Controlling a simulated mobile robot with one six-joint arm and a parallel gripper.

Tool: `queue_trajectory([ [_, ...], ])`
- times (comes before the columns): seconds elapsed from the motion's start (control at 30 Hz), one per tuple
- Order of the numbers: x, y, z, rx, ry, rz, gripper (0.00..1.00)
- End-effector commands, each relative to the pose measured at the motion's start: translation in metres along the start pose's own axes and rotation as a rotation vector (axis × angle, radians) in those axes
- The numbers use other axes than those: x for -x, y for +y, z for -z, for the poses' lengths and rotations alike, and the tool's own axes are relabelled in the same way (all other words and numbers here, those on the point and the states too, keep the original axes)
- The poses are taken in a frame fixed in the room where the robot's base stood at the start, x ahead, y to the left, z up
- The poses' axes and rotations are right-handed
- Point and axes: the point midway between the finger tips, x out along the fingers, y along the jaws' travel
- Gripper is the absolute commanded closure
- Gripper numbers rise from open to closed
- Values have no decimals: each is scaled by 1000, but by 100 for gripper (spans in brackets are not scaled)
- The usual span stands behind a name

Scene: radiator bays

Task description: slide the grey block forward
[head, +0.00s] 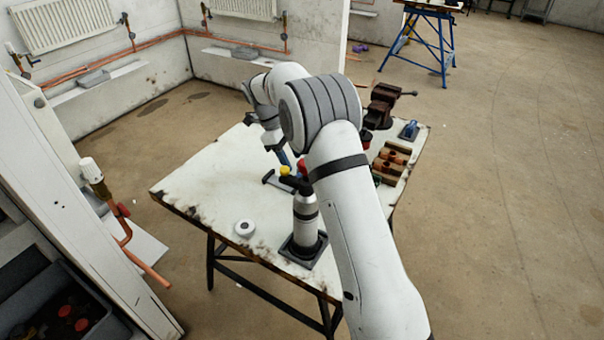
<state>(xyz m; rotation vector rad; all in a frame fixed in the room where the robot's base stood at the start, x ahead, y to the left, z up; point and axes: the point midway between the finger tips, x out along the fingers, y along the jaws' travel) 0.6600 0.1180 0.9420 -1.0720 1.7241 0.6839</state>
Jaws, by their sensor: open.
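A flat grey block (94,77) lies on the white ledge below the left radiator. A second grey block (245,54) lies on the ledge below the back radiator. I cannot tell which one the task means. My gripper (279,151) is open, pointing down above the far part of the worktable, well apart from both blocks. Its fingertips are small and close to a blue item and a yellow-and-red-topped item (294,171), so what lies between them is unclear. My arm hides part of the table.
The white worktable (195,185) holds a grey-white cylinder (305,215) on a dark base, a white round piece (245,228), wooden blocks (390,160) and a vise (388,104). Partition walls and copper pipes (135,240) stand at left.

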Motion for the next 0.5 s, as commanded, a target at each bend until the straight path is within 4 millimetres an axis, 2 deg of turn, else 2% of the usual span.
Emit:
queue_trajectory([
  [0.3,-50,1,2,2,2,-2,51],
  [0.5,-64,1,1,3,0,-1,51],
])
